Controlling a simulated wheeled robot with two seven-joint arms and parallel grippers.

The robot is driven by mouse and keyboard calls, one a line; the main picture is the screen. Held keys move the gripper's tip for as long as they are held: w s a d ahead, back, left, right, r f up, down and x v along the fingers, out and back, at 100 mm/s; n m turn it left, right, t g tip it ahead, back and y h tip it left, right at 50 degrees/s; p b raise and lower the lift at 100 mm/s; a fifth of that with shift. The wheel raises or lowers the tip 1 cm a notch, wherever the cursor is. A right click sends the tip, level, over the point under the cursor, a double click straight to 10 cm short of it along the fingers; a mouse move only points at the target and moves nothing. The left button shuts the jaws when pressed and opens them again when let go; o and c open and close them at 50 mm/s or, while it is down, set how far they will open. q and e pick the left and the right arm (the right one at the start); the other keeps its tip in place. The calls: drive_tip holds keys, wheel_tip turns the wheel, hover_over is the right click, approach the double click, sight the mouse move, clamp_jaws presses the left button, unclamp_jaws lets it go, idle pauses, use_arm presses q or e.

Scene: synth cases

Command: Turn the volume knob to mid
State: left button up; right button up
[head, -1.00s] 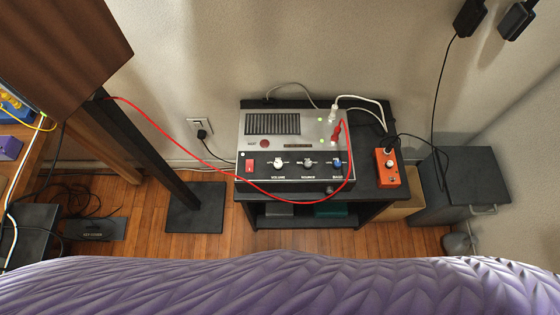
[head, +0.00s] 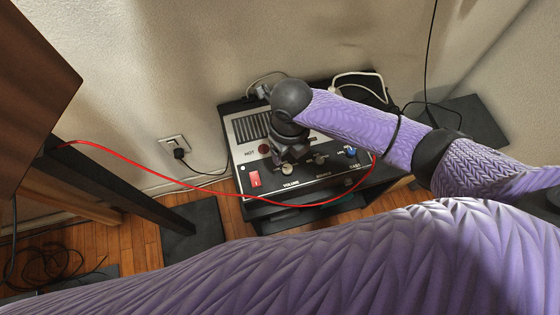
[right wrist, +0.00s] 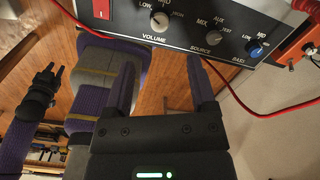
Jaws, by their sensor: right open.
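The volume knob (right wrist: 158,20) is a pale round knob above the word VOLUME on the black front strip of a grey device (head: 248,155). LOW and MID labels show around it, but I cannot tell where its pointer stands. In the head view the volume knob (head: 287,168) shows just below my right gripper (head: 291,155), which hangs over the device front. In the right wrist view my right gripper (right wrist: 160,64) is open and empty, its purple-edged fingers apart from the knob. My left gripper (right wrist: 52,72) shows small at the left; its jaw state is unclear.
A source knob (right wrist: 213,38) and a blue bass knob (right wrist: 257,50) sit right of the volume knob. A red switch (head: 254,179) is to its left. A red cable (head: 190,182) loops past the device front. A wall outlet (head: 174,145) is at the left.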

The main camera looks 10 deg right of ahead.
sight(287, 168)
wheel_tip(287, 168, down, 8)
drive_tip(key=b, duration=0.3)
drive_tip(key=shift+s+f+b, duration=0.1)
drive_tip(key=shift+f+b, duration=0.05)
drive_tip(key=shift+b, duration=0.25)
drive_tip(key=shift+f, duration=0.5)
drive_tip(key=shift+c, duration=0.4)
drive_tip(key=c, duration=0.7)
clamp_jaws()
use_arm(q)
drive_tip(key=shift+g, duration=0.4)
drive_tip(key=f, duration=0.1)
drive_tip(key=s+a+f, duration=0.1)
drive_tip(key=f, duration=0.1)
drive_tip(key=s+f, duration=0.1)
drive_tip(key=shift+a+f, duration=0.2)
drive_tip(key=shift+a, duration=0.15)
